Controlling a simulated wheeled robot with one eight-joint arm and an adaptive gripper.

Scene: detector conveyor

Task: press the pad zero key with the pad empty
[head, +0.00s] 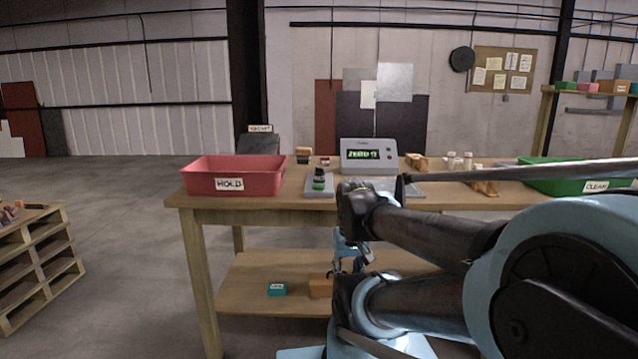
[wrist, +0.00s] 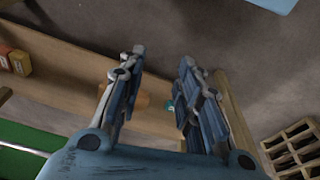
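The detector (head: 369,155) stands on the table with a green lit display that seems to read ZERO and one more unclear character.
A red HOLD bin (head: 232,179) stands on the table's left. A green CLEAN bin (head: 590,186) is at the right, with small wooden items (head: 417,162) between. A teal box (head: 277,289) and a brown box (head: 320,287) lie on the lower shelf. A pallet (head: 40,250) stands at left.

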